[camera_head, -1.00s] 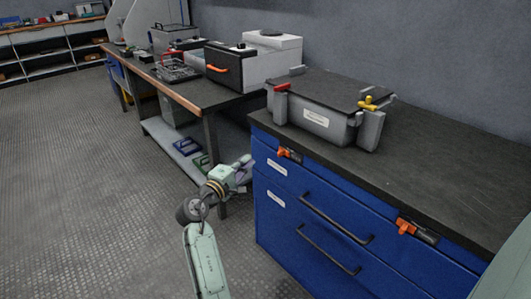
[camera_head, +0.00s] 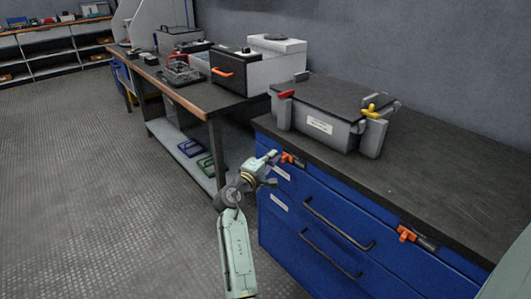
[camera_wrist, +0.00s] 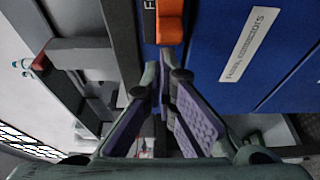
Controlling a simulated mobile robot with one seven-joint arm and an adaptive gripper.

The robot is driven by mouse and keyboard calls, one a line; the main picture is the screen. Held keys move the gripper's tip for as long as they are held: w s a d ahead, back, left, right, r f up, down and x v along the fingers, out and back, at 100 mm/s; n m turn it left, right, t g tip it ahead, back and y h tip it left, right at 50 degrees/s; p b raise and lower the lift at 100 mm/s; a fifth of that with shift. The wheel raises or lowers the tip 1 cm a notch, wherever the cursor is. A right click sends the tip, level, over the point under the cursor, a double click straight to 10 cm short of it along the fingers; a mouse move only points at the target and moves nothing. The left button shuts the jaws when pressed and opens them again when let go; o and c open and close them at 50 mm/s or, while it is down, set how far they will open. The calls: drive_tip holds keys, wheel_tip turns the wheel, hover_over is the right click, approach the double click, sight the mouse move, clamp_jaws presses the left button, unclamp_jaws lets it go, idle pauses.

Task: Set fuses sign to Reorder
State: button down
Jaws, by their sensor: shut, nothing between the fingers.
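An orange slider (camera_head: 288,158) sits on a dark sign at the upper left of the blue drawer cabinet (camera_head: 350,215). In the wrist view the orange slider (camera_wrist: 171,22) is at the top, beside a black strip whose lettering is mostly cut off. I cannot read the sign's setting. A white drawer label (camera_wrist: 248,44) lies to its right. My gripper (camera_head: 270,157) is just left of the slider in the head view. In the wrist view my gripper (camera_wrist: 166,80) is shut and empty, its tips just below the slider; contact cannot be told.
A second orange slider (camera_head: 406,233) is farther right on the cabinet edge. Black drawer handles (camera_head: 340,226) stick out below. A grey box (camera_head: 325,115) with red and yellow clamps stands on top. A workbench (camera_head: 205,97) is to the left. The floor at left is clear.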

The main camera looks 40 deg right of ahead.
sight(290, 158)
drive_tip(key=shift+s, duration=0.25)
drive_tip(key=s+p, duration=0.1)
drive_tip(key=s, duration=0.1)
drive_tip(key=s+p, duration=0.1)
drive_tip(key=s, duration=0.1)
drive_tip(key=shift+s+d+r, duration=0.1)
drive_tip(key=shift+s+d, duration=0.1)
drive_tip(key=shift+s, duration=0.55)
drive_tip(key=shift+d, duration=0.1)
